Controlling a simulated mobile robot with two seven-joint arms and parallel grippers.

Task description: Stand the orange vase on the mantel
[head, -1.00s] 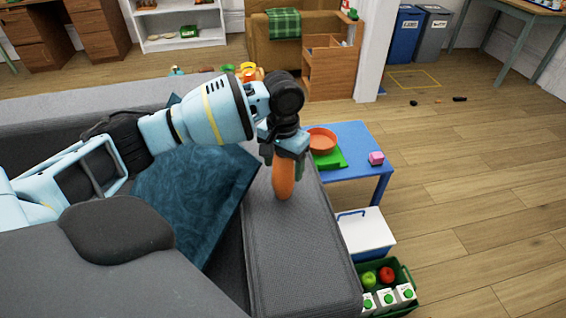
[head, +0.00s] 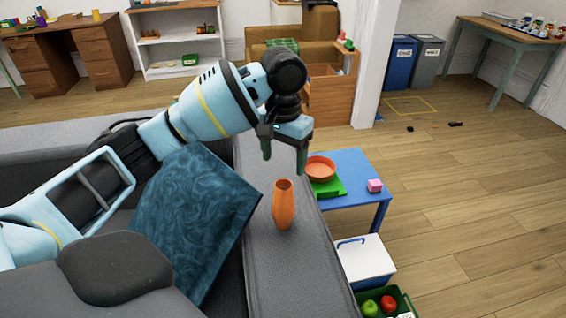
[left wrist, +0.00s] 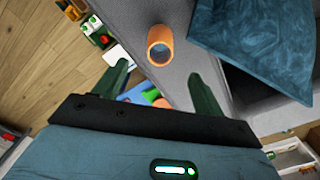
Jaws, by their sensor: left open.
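The orange vase (head: 284,206) stands upright on the grey sofa armrest (head: 290,258). My left gripper (head: 284,155) is open and empty above the vase, its fingers pointing down and clear of it. In the left wrist view the vase (left wrist: 160,46) shows its open mouth, beyond and between the two spread fingers (left wrist: 160,88). No mantel can be made out in these frames. My right gripper is not in view.
A blue cushion (head: 196,222) leans beside the armrest. Right of it are a blue table (head: 350,202) with an orange bowl (head: 320,167) and pink block (head: 375,186), a white cooler (head: 366,262) and a green crate (head: 408,303). Open floor lies further right.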

